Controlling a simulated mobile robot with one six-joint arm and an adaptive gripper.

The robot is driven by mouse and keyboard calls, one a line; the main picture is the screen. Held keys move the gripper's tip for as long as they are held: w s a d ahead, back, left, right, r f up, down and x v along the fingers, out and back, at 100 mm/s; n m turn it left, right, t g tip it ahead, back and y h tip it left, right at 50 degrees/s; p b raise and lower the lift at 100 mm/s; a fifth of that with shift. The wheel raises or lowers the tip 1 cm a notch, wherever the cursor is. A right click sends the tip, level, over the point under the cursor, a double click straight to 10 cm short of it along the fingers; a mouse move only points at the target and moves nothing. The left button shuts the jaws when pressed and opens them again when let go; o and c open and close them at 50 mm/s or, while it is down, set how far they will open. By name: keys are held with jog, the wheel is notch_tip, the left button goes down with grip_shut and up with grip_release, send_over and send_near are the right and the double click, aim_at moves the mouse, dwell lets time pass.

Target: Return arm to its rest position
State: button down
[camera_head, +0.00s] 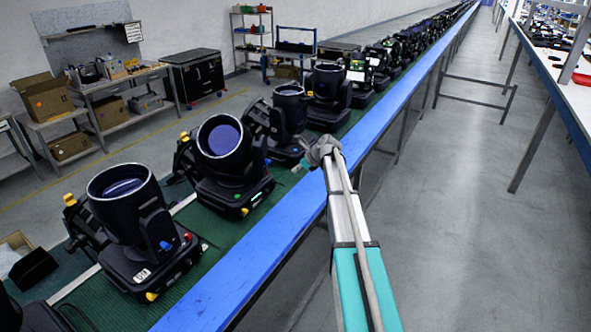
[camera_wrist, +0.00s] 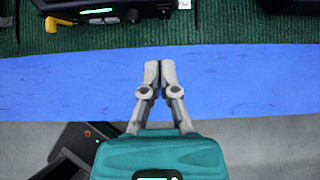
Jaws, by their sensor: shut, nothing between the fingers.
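My gripper (camera_wrist: 160,67) is shut and empty in the wrist view, with its two grey fingers together over the blue rail (camera_wrist: 60,85). In the head view my arm reaches forward from the bottom right, and its wrist end (camera_head: 318,152) is above the rail (camera_head: 262,240), beside the row of black par cans. A par can with an open lens (camera_head: 222,150) stands left of my arm's end. Another par can (camera_head: 130,215) stands nearer, at the lower left. The fingertips are hard to make out in the head view.
The green conveyor (camera_head: 255,215) carries the par cans in a long row into the distance. Clear grey floor (camera_head: 480,200) lies right of the rail. A white-topped workbench (camera_head: 570,90) stands at the far right. Shelves and a black case (camera_head: 195,75) stand at the back left.

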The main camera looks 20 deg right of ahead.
dwell(0.3)
jog(key=s+a+f+n+g+h+b, duration=0.1)
jog(key=s+a+f+n+g+b, duration=0.1)
jog(key=s+a+n, duration=0.4)
jog(key=s+a+f+n+g+h+b, duration=0.2)
jog(key=s+a+f+n, duration=0.3)
jog(key=s+n, duration=0.8)
jog(key=s+a+f+n+g+h+b, duration=0.1)
jog(key=s+a+f+n, duration=0.3)
jog(key=s, duration=1.4)
jog(key=a+n+g+h, duration=0.1)
jog(key=a+n, duration=0.2)
jog(key=n, duration=0.2)
jog(key=shift+g+b, duration=0.3)
jog(key=shift+b, duration=0.1)
jog(key=shift+a, duration=0.1)
